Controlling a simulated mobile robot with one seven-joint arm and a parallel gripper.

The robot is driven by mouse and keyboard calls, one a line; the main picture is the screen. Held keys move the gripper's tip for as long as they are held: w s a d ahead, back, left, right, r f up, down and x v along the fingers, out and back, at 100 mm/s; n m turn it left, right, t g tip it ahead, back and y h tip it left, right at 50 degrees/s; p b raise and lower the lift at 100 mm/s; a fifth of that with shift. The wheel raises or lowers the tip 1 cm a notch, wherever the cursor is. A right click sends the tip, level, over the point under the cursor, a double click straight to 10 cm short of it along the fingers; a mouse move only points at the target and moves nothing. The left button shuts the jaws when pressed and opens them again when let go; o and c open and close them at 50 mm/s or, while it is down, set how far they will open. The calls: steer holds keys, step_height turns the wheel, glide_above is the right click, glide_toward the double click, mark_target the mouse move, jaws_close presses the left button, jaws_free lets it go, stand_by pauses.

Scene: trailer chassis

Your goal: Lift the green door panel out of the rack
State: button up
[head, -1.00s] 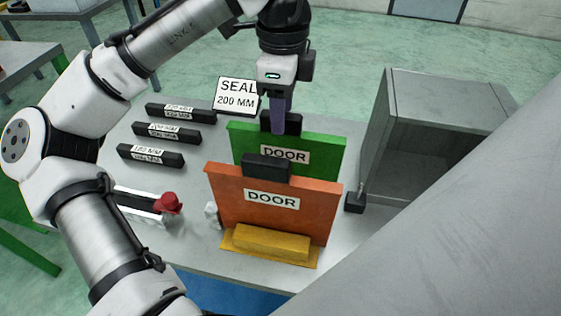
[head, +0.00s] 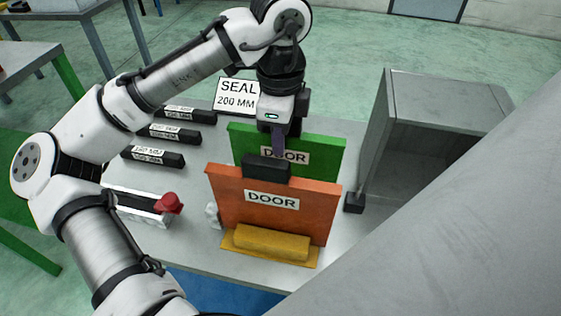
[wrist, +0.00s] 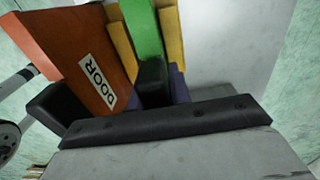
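The green door panel (head: 320,153) stands upright behind the orange door panel (head: 300,212) in the head view. It shows as a green strip (wrist: 146,28) in the wrist view, with its black handle (wrist: 153,80) below. My gripper (head: 278,148) points down at the handle of the green panel. In the wrist view its purple fingers (wrist: 158,95) lie on both sides of this handle, very close to it. I cannot tell whether they touch it. The orange panel with its own black handle (head: 266,167) hides part of the green panel and my fingertips.
The yellow rack (head: 270,244) shows at the foot of the orange panel. A grey open box (head: 440,110) stands on the right. Several black bars (head: 175,133) and a SEAL sign (head: 238,97) are at the back left. A red-knobbed device (head: 165,203) is at front left.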

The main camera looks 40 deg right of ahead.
jaws_close()
steer(key=shift+r, duration=0.1)
